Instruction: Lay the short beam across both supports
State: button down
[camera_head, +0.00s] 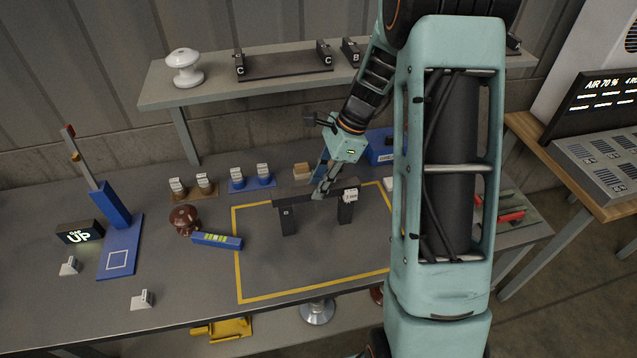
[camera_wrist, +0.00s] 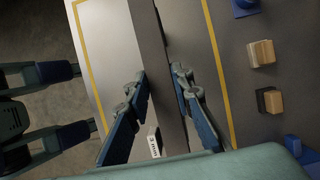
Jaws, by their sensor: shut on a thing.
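The short dark beam (camera_head: 296,195) lies level over the left support (camera_head: 288,222) and the right support (camera_head: 345,212). It looks to touch their tops, but I cannot tell whether a small gap is left. Both supports stand upright inside the yellow outline. My gripper (camera_head: 321,192) reaches down from above and is shut on the beam near its middle. In the wrist view the beam (camera_wrist: 168,85) runs between the two fingers of my gripper (camera_wrist: 160,74).
A small white label (camera_head: 351,196) is by the right support. A brown insulator (camera_head: 184,220) and a blue block with a yellow-green strip (camera_head: 217,241) lie left of the yellow outline (camera_head: 237,262). Small weights (camera_head: 250,180) and a blue box (camera_head: 380,149) stand behind. The front of the outlined area is clear.

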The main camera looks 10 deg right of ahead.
dwell(0.3)
jog(key=c, duration=1.6)
grip_release()
jog(key=shift+f, duration=0.1)
